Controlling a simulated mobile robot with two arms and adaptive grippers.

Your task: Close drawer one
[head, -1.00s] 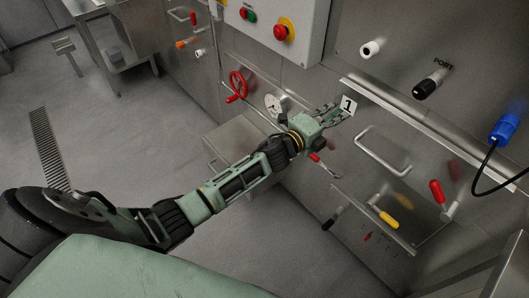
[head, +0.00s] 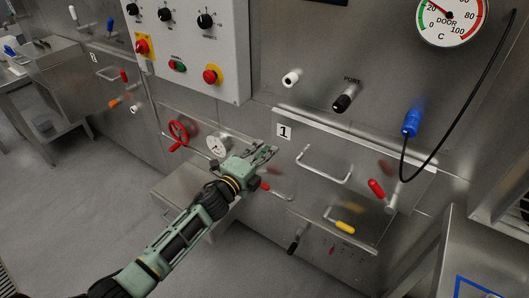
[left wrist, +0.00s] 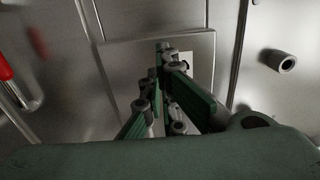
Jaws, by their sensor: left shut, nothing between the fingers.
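The wall panel beside the number 1 label (head: 284,131) has a metal bar handle (head: 325,165) and a long bright ledge along its top. I cannot tell surely how far this front stands out. My left gripper (head: 264,153) is shut and empty, its fingertips just below and left of the label in the head view. In the left wrist view the shut fingers (left wrist: 165,55) point at the metal front and partly hide a pale plate (left wrist: 186,62). I cannot tell whether they touch it. My right gripper is out of view.
A red-handled lever (head: 376,188), a yellow handle (head: 345,227) and a blue plug (head: 411,122) with a hanging cable lie to the right. A red handwheel (head: 178,133) and a gauge (head: 218,145) are left. A metal box (head: 180,190) juts out below them.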

